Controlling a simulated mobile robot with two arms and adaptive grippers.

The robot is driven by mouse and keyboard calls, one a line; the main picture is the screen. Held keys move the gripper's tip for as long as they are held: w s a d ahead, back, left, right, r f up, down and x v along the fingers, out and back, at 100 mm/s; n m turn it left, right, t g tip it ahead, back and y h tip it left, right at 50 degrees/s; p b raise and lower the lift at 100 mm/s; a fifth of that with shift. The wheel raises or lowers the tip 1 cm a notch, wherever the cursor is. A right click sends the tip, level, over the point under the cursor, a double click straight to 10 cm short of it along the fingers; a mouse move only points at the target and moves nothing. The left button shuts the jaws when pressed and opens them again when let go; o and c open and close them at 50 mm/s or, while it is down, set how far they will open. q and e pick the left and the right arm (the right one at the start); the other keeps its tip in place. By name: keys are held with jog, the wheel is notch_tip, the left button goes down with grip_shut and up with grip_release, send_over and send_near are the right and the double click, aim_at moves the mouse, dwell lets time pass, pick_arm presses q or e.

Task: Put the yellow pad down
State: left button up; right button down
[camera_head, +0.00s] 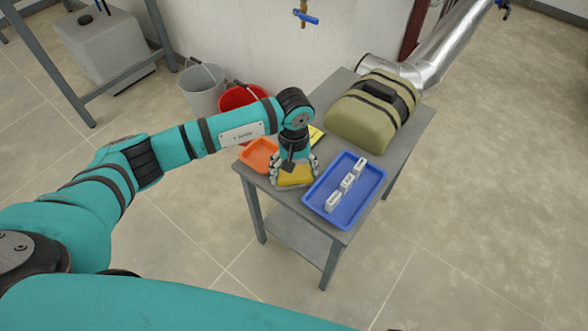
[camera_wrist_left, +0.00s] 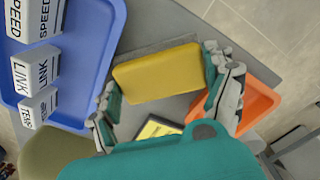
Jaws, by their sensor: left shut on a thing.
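The yellow pad (camera_head: 295,176) is at the front of the small grey table (camera_head: 410,138), between the orange tray and the blue tray. My left gripper (camera_head: 293,180) is shut on it from above. In the left wrist view the yellow pad (camera_wrist_left: 156,72) lies flat across the space between the two fingers, one at each short end. A grey flat edge shows just behind the pad. I cannot tell whether the pad touches the surface below it. My right gripper is not in view.
A blue tray (camera_head: 373,190) with three white labelled blocks (camera_head: 347,182) is close on the right. An orange tray (camera_head: 258,152) is on the left. A yellow-and-black item (camera_wrist_left: 157,127) lies beside the gripper. An olive bag (camera_head: 372,112) fills the table's back.

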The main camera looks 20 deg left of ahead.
aim_at(294, 172)
pick_arm(q)
jog(key=o, duration=0.7)
jog(key=shift+o, duration=1)
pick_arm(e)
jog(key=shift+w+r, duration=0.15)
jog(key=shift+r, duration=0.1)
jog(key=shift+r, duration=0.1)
pick_arm(q)
notch_tip(294, 172, up, 12)
jog(key=shift+p, duration=0.35)
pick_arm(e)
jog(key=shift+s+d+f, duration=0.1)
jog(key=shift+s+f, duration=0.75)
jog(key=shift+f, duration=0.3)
